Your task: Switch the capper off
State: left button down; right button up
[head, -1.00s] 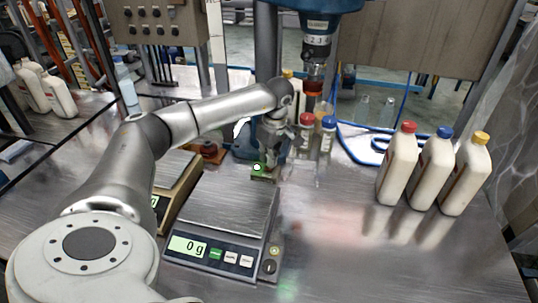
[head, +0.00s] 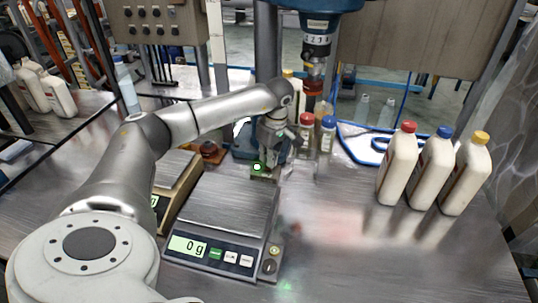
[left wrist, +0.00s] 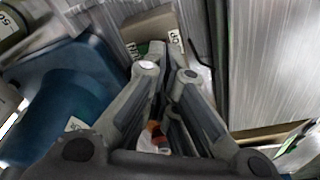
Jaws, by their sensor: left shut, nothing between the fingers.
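The capper is the blue press (head: 320,6) at the top centre, with a grey column (head: 266,50) and a head above a red part. A small switch box (left wrist: 150,27) with a green patch and upside-down lettering shows in the left wrist view. In the head view a green spot with a white centre (head: 257,167) marks the same area by the capper's base. My left gripper (head: 266,160) points down there. Its fingers (left wrist: 165,70) are shut and empty, with the tips close to the box; I cannot tell whether they touch. My right gripper is not in view.
A scale (head: 233,205) reading 0 g lies in front, with another scale (head: 176,172) to its left. Small bottles with red (head: 306,119) and blue caps stand right of the gripper. Large white bottles (head: 400,170) stand farther right. The table's front right is clear.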

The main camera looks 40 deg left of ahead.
aim_at(269, 169)
pick_arm(q)
jog(key=shift+f+b, duration=0.65)
jog(key=shift+f, duration=0.55)
dwell(0.4)
jog(key=shift+r+p, duration=2.8)
jog(key=shift+r, duration=0.75)
